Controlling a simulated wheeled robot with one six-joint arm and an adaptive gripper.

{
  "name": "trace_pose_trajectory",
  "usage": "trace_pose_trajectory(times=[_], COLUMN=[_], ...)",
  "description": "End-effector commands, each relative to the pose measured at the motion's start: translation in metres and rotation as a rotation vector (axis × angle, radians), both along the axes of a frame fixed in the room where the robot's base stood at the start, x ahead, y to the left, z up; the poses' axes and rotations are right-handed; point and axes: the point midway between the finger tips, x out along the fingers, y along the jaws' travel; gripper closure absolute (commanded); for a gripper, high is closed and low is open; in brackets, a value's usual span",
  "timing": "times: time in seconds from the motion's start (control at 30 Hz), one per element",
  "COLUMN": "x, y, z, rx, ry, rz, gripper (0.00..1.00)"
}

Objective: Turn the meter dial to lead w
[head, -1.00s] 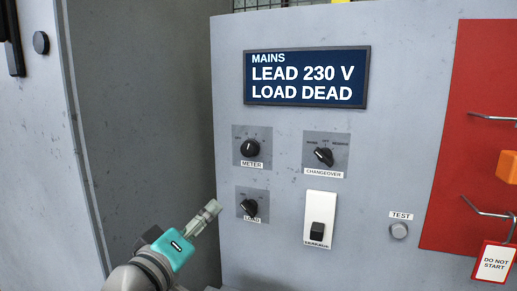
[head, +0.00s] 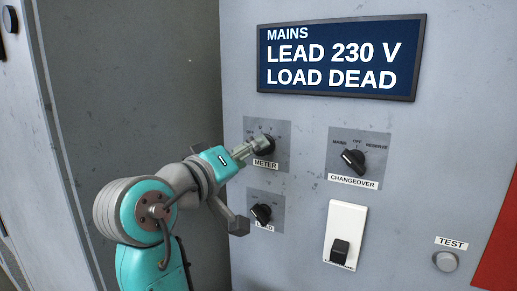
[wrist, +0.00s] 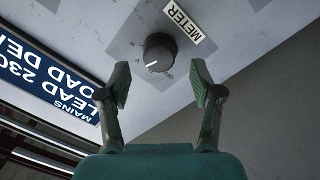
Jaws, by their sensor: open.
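The meter dial (head: 265,145) is a round black knob on a grey plate above the METER label (head: 265,164). In the wrist view the dial (wrist: 160,52) appears upside down, with a white pointer line on its face; most of the lettering around it is too small to read. My gripper (head: 250,148) is at the dial in the head view and hides part of it. In the wrist view my gripper (wrist: 160,85) is open, its two fingers apart and the dial between and just beyond the tips.
The display (head: 340,57) reads MAINS, LEAD 230 V, LOAD DEAD. The changeover knob (head: 353,160) is to the right and the load knob (head: 261,214) is below. A black switch on a white plate (head: 345,215) and a TEST button (head: 446,261) are lower right.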

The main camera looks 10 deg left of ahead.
Motion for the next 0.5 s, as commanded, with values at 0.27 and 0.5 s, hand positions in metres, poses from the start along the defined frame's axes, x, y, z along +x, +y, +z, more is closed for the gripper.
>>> trace_pose_trajectory(times=[0.27,0.5], x=[0.031,0.037], y=[-0.014,-0.016], z=[0.0,0.0], rx=[0.001,0.001], ry=[0.0,-0.001], rz=[0.0,0.001], gripper=[0.35,0.35])
